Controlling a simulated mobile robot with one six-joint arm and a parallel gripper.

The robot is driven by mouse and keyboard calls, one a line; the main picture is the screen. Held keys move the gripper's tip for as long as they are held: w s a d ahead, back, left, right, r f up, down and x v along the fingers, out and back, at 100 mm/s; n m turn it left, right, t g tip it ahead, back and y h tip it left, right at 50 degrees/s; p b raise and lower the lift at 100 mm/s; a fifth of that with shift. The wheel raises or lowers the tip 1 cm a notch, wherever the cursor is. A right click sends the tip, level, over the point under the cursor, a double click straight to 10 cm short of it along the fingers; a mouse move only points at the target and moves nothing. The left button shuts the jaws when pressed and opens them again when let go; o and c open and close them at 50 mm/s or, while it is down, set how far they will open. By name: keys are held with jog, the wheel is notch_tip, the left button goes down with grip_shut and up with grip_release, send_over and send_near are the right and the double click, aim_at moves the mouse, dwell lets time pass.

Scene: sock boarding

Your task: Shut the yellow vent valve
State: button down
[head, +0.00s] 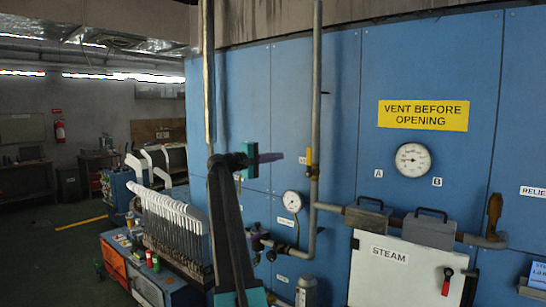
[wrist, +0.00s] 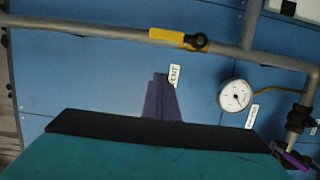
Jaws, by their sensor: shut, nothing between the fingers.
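The yellow vent valve handle (head: 309,156) is on the vertical pipe in front of the blue panel. In the head view it stands upright, along the pipe. The wrist view is turned, and there the yellow handle (wrist: 174,38) lies along the pipe (wrist: 95,27), with its dark pivot at the right end. My gripper (head: 280,157) is to the left of the handle in the head view, its purple fingers pointing right. In the wrist view my gripper (wrist: 160,77) is shut and empty, with a visible gap between its tips and the handle.
A small gauge (head: 292,201) hangs below the valve. A larger gauge (head: 413,159) sits under the yellow "VENT BEFORE OPENING" sign (head: 423,115). A white STEAM door (head: 392,277) with a red handle (head: 447,282) is at lower right. A rack of white forms (head: 175,222) stands left of my arm.

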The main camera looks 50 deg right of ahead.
aim_at(309, 163)
jog(key=s+d+p, duration=0.4)
jog(key=s+d, duration=0.1)
jog(key=d, duration=0.1)
jog(key=shift+s+d, duration=0.35)
jog(key=shift+s, duration=0.05)
dwell(0.3)
